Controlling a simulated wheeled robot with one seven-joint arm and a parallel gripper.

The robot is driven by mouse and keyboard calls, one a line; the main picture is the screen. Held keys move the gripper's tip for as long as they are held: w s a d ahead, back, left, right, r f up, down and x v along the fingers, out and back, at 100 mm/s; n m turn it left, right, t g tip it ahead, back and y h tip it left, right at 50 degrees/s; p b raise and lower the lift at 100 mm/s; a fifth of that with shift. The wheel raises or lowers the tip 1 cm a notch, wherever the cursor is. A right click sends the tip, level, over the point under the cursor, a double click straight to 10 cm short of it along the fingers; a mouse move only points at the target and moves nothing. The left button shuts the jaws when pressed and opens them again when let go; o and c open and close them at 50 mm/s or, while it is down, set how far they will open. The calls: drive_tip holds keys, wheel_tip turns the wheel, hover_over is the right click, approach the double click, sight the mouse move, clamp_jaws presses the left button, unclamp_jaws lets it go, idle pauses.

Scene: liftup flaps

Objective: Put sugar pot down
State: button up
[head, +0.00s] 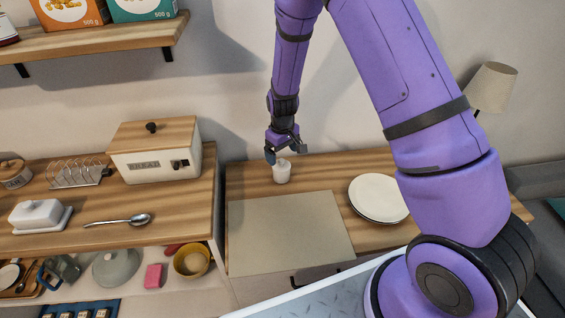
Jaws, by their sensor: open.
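A small white pot (282,173), which looks like the sugar pot, stands upright on the wooden counter (245,182), behind a beige board or mat. My gripper (284,155) is right above the pot, pointing down, with its dark fingers at the pot's top. The jaws are open. I cannot tell whether a finger touches the pot, and the fingers hide part of its top.
The beige mat (288,235) lies in front, with white plates (378,198) to its right. To the left a higher counter holds a bread box (155,150), toast rack (78,173), butter dish (40,215) and spoon (118,220). A lamp (492,86) stands at right.

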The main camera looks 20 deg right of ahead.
drive_tip(key=s+d+r+m+t, duration=0.1)
drive_tip(key=s+r, duration=0.3)
drive_tip(key=r, duration=0.6)
drive_tip(key=s+d+r+t+y, duration=0.1)
drive_tip(key=s+r, duration=0.3)
drive_tip(key=r, duration=0.6)
drive_tip(key=s+d+r+m, duration=0.15)
drive_tip(key=s+r, duration=0.25)
drive_tip(key=r, duration=0.6)
drive_tip(key=s+d+r+t, duration=0.1)
drive_tip(key=s+r, duration=0.2)
drive_tip(key=s, duration=0.4)
drive_tip(key=s+d+r+m+t, duration=0.1)
drive_tip(key=s+r, duration=0.2)
drive_tip(key=s, duration=0.4)
drive_tip(key=s+d+r+m+t+h, duration=0.1)
drive_tip(key=s+r, duration=0.2)
drive_tip(key=s, duration=0.4)
drive_tip(key=shift+d, duration=0.1)
